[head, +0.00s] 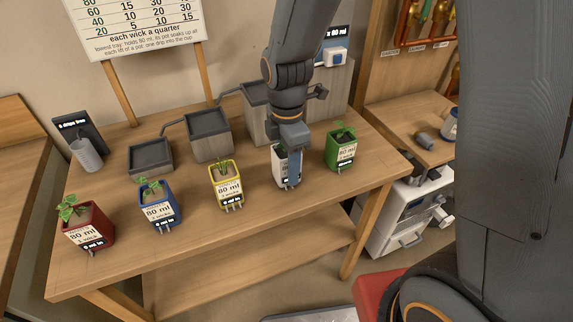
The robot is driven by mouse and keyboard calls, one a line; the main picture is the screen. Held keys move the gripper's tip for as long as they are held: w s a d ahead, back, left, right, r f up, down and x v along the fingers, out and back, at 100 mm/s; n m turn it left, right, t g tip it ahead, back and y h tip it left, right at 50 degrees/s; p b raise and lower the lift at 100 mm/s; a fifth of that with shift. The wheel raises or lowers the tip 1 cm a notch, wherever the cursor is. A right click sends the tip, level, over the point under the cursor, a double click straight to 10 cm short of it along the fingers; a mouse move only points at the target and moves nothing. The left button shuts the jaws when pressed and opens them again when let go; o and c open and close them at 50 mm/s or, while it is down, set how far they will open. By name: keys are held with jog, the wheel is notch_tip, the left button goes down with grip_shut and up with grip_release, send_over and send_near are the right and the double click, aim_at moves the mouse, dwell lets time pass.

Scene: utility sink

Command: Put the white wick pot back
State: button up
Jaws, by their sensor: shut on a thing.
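The white wick pot (279,169) stands in the row at the front of the wooden table, between the yellow pot and the green pot. It carries a white label and a small plant, mostly hidden by my gripper. My gripper (290,170) points down over the pot and is shut on it, with a finger covering part of its front. I cannot tell whether the pot's base touches the table.
A yellow pot (226,186) and green pot (341,150) flank it closely; blue (159,204) and red (87,228) pots stand left. Behind are stepped grey trays (209,133), a metal cylinder (86,155) and a chart board (135,25). Bare tabletop (120,275) lies front left.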

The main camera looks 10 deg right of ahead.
jog(key=shift+f, duration=0.3)
jog(key=shift+f, duration=0.1)
jog(key=o, duration=1.3)
notch_tip(320, 180, up, 12)
jog(key=shift+r+b, duration=0.15)
jog(key=shift+b, duration=0.75)
jog(key=shift+s, duration=0.1)
